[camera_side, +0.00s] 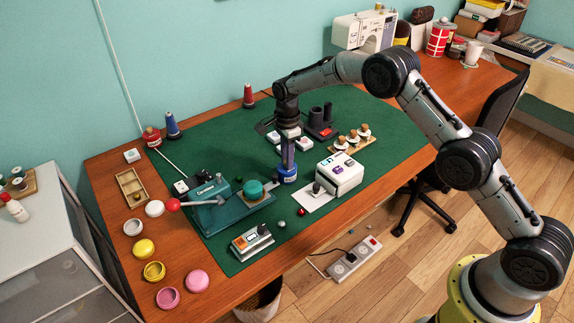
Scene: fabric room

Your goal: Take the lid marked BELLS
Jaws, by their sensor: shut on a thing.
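My gripper (288,163) points straight down over the green mat and is shut on a small blue round thing (287,178) with a pale band. The fingers hide its top, and I cannot tell whether it is raised off the mat. No BELLS marking is legible in this view, so I cannot tell which piece bears it. Round lids or small pots stand along the table's left side: a white one (154,208), a yellow one (144,248), a yellow ring-like one (154,271), a pink ring-like one (168,297) and a pink one (197,280).
A teal machine (208,207) with a red-knobbed lever (173,204) and a green round piece (253,189) stands left of my gripper. A white box device (341,174) stands close on its right. A small orange-and-grey device (252,242) is in front.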

